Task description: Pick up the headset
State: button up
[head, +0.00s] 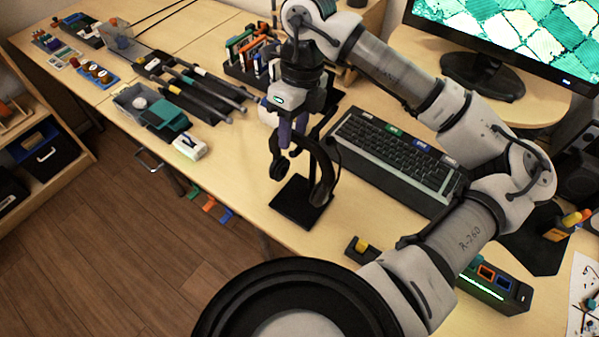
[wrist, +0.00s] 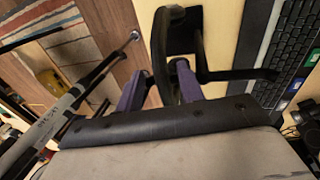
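The black headset (head: 321,178) hangs on a dark stand with a square base (head: 293,207) near the desk's front edge. Its headband runs beneath my gripper, with an ear cup low on either side. My gripper (head: 291,138) points down over the headband, its purple fingers on either side of it. In the wrist view, the black headset (wrist: 163,45) passes between the two fingers (wrist: 166,75). A sliver of floor shows between the left finger and the band, so the fingers look open around it. The contact at the right finger is unclear.
A keyboard (head: 393,155) lies just right of the stand. A monitor (head: 515,40) stands behind it. A pen organiser (head: 245,58) is behind the gripper, and a grey tray (head: 130,100) with tools lies to the left. Wooden floor lies in front of the desk.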

jog(key=shift+p+x, duration=0.55)
jog(key=shift+x, duration=1.3)
jog(key=shift+w, duration=0.1)
grip_shut()
